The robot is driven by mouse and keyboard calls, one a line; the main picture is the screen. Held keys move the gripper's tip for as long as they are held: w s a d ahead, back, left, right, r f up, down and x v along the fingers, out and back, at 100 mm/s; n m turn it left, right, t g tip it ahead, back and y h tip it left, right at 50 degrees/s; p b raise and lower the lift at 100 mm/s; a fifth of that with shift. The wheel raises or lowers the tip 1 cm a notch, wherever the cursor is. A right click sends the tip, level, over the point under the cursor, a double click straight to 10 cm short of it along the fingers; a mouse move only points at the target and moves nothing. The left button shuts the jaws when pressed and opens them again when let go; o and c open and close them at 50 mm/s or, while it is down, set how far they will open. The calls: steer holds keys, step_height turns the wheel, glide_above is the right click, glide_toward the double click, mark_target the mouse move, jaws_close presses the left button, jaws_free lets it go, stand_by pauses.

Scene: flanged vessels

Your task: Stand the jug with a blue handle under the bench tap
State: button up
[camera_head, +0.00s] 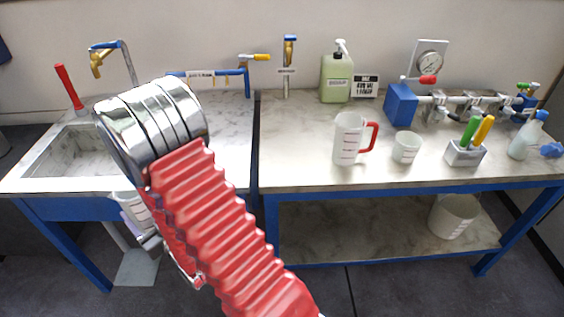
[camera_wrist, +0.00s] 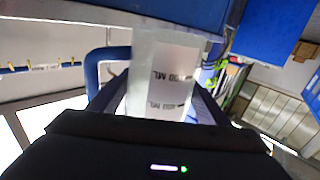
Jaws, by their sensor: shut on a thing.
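The jug with a blue handle fills the middle of the wrist view, a translucent white body (camera_wrist: 165,75) with printed ML marks. Its blue handle (camera_wrist: 92,72) is at the left there. My gripper (camera_wrist: 158,100) is shut on the jug, one finger on each side. In the head view the jug (camera_head: 133,206) shows only partly behind my red arm, in front of the sink bench and below its top edge. An upright tap with a blue top (camera_head: 290,62) stands at the back of the bench. A brass tap (camera_head: 97,62) arches by the sink.
A red-handled jug (camera_head: 348,140), a small cup (camera_head: 406,148) and a tool holder (camera_head: 465,153) stand on the right bench (camera_head: 300,165). A green pump bottle (camera_head: 337,80) is behind them. The bench top before the upright tap is clear. A bucket (camera_head: 454,214) is on the lower shelf.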

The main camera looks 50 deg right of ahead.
steer(key=s+d+r+m+g+h, duration=0.1)
steer(key=s+d+r+m+h, duration=0.15)
steer(key=d, duration=0.85)
steer(key=s+d+r+m+h, duration=0.1)
steer(key=s+d+r+h, duration=0.15)
steer(key=d, duration=0.95)
steer(key=s+d+r+m+g+h, duration=0.1)
steer(key=d+r+m+h, duration=0.15)
steer(key=d, duration=0.85)
steer(key=s+d+r+m+g+h, duration=0.1)
steer(key=s+d+r, duration=0.3)
steer(key=s+d, duration=0.4)
steer(key=d+h, duration=0.1)
steer(key=d, duration=0.2)
steer(key=shift+s+d+g, duration=0.25)
steer(key=shift+s+g, duration=0.1)
steer(key=shift+g, duration=0.05)
steer(key=shift+h, duration=0.25)
steer(key=shift+f, duration=3)
steer(key=shift+f, duration=1.9)
steer(key=shift+f, duration=0.2)
